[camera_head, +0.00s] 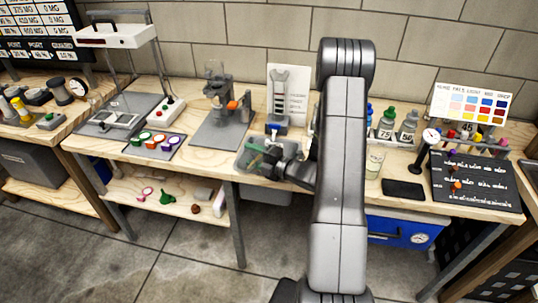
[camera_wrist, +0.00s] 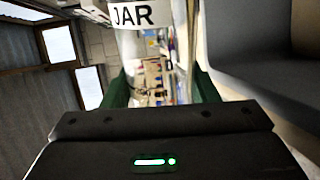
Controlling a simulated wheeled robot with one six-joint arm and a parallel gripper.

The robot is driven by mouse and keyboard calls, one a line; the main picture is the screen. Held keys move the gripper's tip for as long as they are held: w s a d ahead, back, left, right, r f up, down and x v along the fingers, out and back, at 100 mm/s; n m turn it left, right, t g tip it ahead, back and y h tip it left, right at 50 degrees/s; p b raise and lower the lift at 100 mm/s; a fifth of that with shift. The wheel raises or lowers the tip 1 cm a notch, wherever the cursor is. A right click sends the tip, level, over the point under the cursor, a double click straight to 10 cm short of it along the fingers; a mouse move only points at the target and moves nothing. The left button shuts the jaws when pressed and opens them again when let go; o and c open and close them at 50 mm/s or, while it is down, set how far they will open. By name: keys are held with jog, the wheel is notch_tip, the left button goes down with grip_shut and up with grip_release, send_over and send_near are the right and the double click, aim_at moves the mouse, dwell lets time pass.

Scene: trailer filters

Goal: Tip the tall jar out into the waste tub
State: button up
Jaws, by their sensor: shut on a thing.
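My gripper (camera_head: 262,150) is low over the bench, at a grey see-through tub (camera_head: 244,166) that looks like the waste tub. Its green fingers show in the wrist view (camera_wrist: 162,90). They are shut on the tall jar, whose white "JAR" label (camera_wrist: 140,16) shows at the top of the wrist view. The wrist view is turned sideways, so the jar seems to be tilted. The jar's mouth and contents cannot be made out. In the head view the jar is hardly visible at the fingers, and my arm covers part of the bench.
A metal stand (camera_head: 222,110) is left of the tub, with coloured cups (camera_head: 158,140) beyond it. A chart board (camera_head: 288,92) stands behind the tub. Right of my arm are bottles (camera_head: 388,122), a small glass (camera_head: 374,164), a gauge (camera_head: 430,137) and a dark panel (camera_head: 475,182).

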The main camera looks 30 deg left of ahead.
aim_at(260, 143)
jog(key=shift+w+f+m+p, duration=0.1)
jog(key=shift+w+m+p, duration=0.1)
jog(key=shift+m+p, duration=0.4)
dwell(0.3)
jog(key=shift+w+d+r+m+g+p, duration=0.15)
jog(key=shift+w+r+m+p, duration=0.4)
jog(key=shift+p, duration=0.85)
jog(key=shift+w+r+m+g+p, duration=0.2)
jog(key=shift+r+m+p, duration=0.3)
jog(key=shift+m+p, duration=0.65)
jog(key=shift+w+d+r+m+y+p, duration=0.1)
jog(key=shift+w+r+m+p, duration=0.25)
jog(key=shift+p, duration=0.35)
jog(key=shift+w+a+r+m+y+p, duration=0.15)
jog(key=shift+w+m+p, duration=0.25)
jog(key=shift+m+p, duration=0.3)
jog(key=shift+w+d+r+m+y+p, duration=0.15)
jog(key=shift+w+r+m+p, duration=0.15)
jog(key=shift+p, duration=0.45)
dwell(0.8)
dwell(0.8)
